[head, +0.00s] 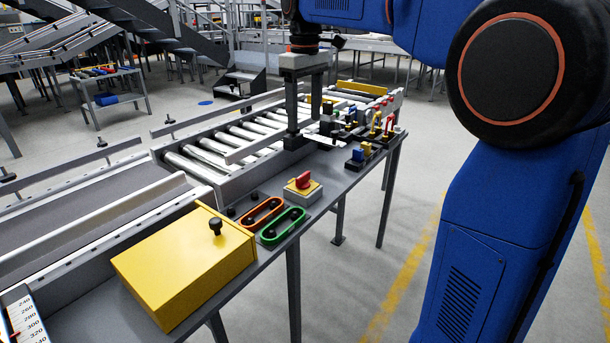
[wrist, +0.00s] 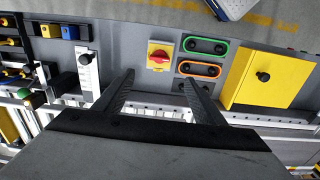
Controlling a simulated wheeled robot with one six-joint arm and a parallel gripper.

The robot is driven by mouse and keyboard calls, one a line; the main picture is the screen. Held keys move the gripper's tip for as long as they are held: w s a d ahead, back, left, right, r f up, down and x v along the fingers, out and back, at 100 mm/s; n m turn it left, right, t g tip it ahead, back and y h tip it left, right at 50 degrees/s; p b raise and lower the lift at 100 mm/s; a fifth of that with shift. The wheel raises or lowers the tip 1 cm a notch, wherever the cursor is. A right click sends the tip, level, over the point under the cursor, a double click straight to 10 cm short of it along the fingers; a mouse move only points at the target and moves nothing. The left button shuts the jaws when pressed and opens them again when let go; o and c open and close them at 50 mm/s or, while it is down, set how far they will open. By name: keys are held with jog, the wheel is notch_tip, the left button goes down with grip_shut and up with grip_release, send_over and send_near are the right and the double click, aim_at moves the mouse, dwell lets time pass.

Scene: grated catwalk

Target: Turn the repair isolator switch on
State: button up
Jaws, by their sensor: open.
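The likely repair isolator switch (head: 303,187) is a grey box with a yellow plate and a red rotary handle, on the grey shelf beside the conveyor. In the wrist view the isolator switch (wrist: 158,56) lies just beyond the fingertips, between their lines. Its on or off marking is too small to read. My gripper (head: 306,130) is open and empty, above the shelf and beyond the switch in the head view. In the wrist view my gripper (wrist: 158,79) shows both fingers spread, apart from the switch.
Orange (head: 262,212) and green (head: 282,226) oval frames with black knobs sit beside the switch. A yellow box (head: 185,265) with a black knob stands nearer. Several small coloured levers and blocks (head: 366,150) crowd the far end. A roller conveyor (head: 225,145) runs alongside.

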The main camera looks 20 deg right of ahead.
aim_at(303, 175)
jog(key=f, duration=1.7)
jog(key=shift+w+a+f, duration=0.15)
jog(key=shift+w, duration=0.2)
jog(key=c, duration=1.1)
